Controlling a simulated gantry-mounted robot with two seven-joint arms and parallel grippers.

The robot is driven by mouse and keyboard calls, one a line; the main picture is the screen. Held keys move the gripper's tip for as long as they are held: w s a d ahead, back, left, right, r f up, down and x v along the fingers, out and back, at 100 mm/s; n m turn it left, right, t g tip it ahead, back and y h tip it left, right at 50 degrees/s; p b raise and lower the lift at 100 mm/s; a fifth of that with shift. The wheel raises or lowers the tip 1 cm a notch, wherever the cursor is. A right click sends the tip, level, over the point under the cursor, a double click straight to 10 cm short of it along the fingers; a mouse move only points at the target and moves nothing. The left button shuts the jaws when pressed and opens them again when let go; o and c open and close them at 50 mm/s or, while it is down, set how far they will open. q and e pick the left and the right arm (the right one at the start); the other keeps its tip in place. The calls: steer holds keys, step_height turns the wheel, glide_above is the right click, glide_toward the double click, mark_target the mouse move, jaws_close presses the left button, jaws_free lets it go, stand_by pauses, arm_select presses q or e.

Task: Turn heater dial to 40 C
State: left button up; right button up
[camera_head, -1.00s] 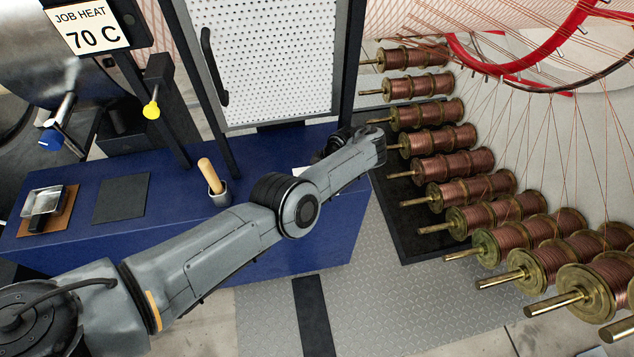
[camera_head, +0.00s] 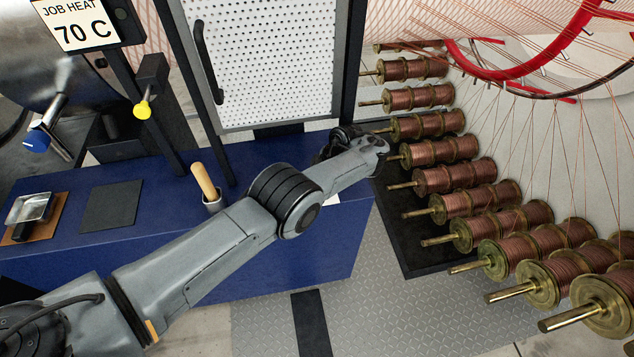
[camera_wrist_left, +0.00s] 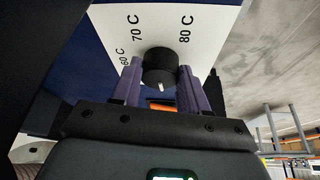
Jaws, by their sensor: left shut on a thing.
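The heater dial (camera_wrist_left: 159,66) is a round black knob with a small white mark, on a white plate (camera_wrist_left: 108,30) printed 60 C, 70 C and 80 C in the left wrist view. My left gripper (camera_wrist_left: 157,82) has its two purple fingers on either side of the dial, shut on it. The white mark on the knob faces toward the gripper's palm. No 40 C marking shows. In the head view my left arm reaches over the blue bench, and its fingers and the dial are hidden there. A sign (camera_head: 80,22) reads JOB HEAT 70 C. My right gripper is not in view.
A perforated panel (camera_head: 265,70) stands behind. Several copper spools (camera_head: 455,174) line the right side. The patterned floor in front is clear.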

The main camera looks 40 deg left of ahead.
arm_select(q)
steer(key=shift+f, duration=0.1)
steer(key=o, duration=1.1)
steer(key=shift+c, duration=0.2)
steer(key=p+v, duration=0.3)
steer(key=v, duration=0.4)
steer(key=shift+r, duration=0.3)
steer(key=shift+d, duration=0.1)
